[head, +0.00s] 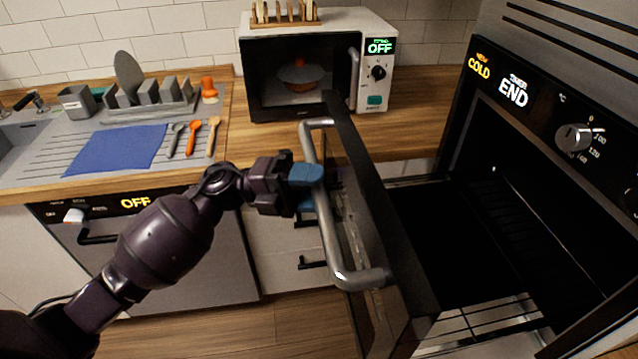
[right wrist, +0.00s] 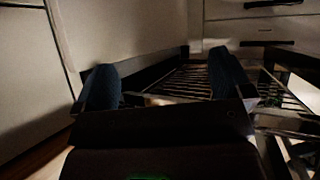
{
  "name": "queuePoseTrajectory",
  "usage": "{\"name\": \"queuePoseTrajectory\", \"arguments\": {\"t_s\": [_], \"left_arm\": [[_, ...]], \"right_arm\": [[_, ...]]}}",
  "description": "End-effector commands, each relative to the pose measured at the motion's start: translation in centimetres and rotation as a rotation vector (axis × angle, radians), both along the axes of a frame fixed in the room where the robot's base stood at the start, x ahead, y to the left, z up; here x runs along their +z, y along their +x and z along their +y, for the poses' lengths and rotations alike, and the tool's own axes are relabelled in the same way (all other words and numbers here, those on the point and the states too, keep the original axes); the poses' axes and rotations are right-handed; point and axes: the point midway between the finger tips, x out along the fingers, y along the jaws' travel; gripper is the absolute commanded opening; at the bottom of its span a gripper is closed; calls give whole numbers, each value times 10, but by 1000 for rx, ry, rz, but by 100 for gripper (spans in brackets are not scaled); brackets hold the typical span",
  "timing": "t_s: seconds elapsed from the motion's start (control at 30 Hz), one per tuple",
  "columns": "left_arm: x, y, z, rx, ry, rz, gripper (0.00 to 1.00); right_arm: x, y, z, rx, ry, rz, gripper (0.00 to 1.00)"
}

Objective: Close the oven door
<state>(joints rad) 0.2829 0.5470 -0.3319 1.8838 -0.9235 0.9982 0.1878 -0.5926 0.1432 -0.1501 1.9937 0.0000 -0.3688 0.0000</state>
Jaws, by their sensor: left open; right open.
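The oven (head: 590,190) stands at the right with its dark cavity exposed. Its door (head: 372,215) is open and stands out to the left of the cavity, with a grey bar handle (head: 332,235) on its outer face. My left gripper (head: 308,188) is at the upper part of the handle, with its blue fingertips apart and close to the bar. Whether they touch the bar is unclear. My right gripper (right wrist: 163,85) is open in the right wrist view, with nothing seen between its fingers. It does not show in the head view.
A microwave (head: 300,75) stands on the wooden counter behind the door. A sink drainer with a blue cloth (head: 118,148) and several utensils is at the left, above a dishwasher (head: 170,250). A wire rack (right wrist: 185,82) lies ahead in the right wrist view.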

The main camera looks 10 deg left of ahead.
Motion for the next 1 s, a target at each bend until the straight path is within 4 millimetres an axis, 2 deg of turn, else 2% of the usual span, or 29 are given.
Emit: {"name": "queuePoseTrajectory", "arguments": {"t_s": [0.13,0.43,0.77,1.0], "left_arm": [[2,0,-8,-1,1,-1,51],[2,0,-10,0,1,0,51],[2,0,-9,0,1,0,2],[2,0,-10,0,1,0,0]], "right_arm": [[3,1,0,0,0,-5,98],[-1,-4,-1,-3,-1,8,98],[-6,-11,-2,-6,0,25,98],[-4,-7,-1,-4,0,16,98]]}}
